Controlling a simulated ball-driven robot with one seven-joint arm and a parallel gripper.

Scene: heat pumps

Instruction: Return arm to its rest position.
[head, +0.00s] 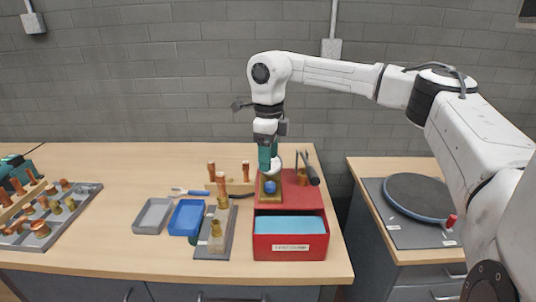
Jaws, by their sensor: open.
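My white arm (338,74) reaches in from the right, bends at its elbow-like joint and points down over the bench. My gripper (268,168) is at its lower end, with a teal body, just above the back of a red box. It looks open, though its fingertips are small and partly hidden. A brass fixture with a blue round part (269,187) stands directly below it. I cannot tell whether the gripper touches it. Nothing is clearly held.
The red box (290,243) has an open, blue-lined front. A dark-handled tool (312,172) stands beside the gripper. Copper fittings (222,185), a blue tray (187,217) and a grey tray (152,215) lie to the left. A dark round plate (420,195) sits on the right cabinet.

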